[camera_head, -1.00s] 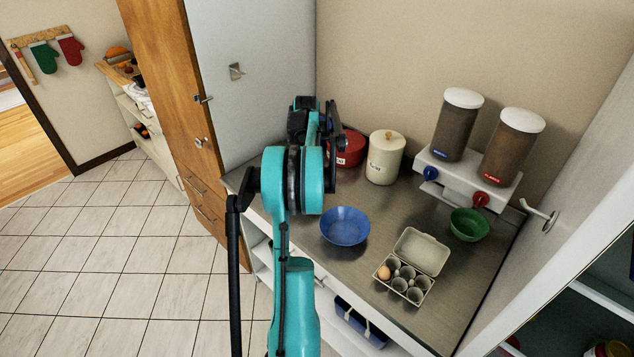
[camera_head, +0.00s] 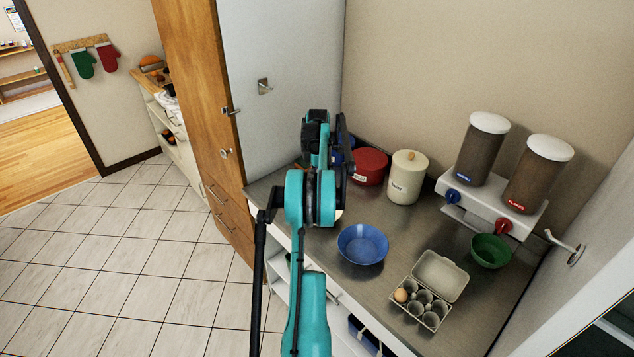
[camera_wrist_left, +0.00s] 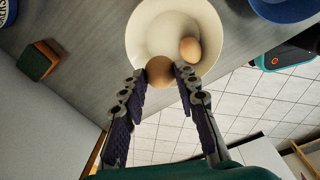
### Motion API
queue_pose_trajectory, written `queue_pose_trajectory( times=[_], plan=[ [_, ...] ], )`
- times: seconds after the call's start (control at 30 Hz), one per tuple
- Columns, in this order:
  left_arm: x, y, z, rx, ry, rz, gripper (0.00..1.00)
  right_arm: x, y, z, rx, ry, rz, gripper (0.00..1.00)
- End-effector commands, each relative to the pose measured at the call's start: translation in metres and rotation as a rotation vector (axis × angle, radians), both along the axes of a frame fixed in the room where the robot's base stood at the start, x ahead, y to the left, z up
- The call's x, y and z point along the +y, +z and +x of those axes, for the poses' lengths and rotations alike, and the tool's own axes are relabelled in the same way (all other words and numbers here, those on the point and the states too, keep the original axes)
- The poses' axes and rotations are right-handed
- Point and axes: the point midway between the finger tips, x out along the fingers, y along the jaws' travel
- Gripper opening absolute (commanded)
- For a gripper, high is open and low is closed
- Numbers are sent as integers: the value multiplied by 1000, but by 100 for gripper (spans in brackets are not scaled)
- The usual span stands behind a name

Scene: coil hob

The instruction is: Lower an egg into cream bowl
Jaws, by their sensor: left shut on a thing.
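The cream bowl (camera_wrist_left: 150,30) fills the top middle of the left wrist view, with one brown egg (camera_wrist_left: 190,49) lying inside it. My left gripper (camera_wrist_left: 157,78) is shut on another brown egg (camera_wrist_left: 159,70), which shows over the bowl's near rim. I cannot tell how high above the bowl this egg is. In the head view my left arm hides nearly all of the cream bowl and the held egg. An open grey egg carton (camera_head: 422,312) at the counter's right holds one egg (camera_head: 401,295); its other cups look empty. My right gripper is not in view.
A blue bowl (camera_head: 363,245) stands to the right of my left arm, and also in the wrist view (camera_wrist_left: 285,8). A green bowl (camera_head: 491,252) sits below the dispensers (camera_head: 508,195). Red (camera_head: 370,166) and cream (camera_head: 407,178) canisters stand behind. A sponge (camera_wrist_left: 38,61) lies left of the bowl.

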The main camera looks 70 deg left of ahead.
Motion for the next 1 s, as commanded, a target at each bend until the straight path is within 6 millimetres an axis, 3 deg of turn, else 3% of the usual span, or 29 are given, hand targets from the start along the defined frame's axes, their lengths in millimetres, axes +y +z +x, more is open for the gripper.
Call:
queue_pose_trajectory(
  times=[0.43,1.0],
  plan=[
    [0,-2,0,0,0,0,0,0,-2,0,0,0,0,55],
    [0,-32,0,0,0,0,0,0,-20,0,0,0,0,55]
  ],
)
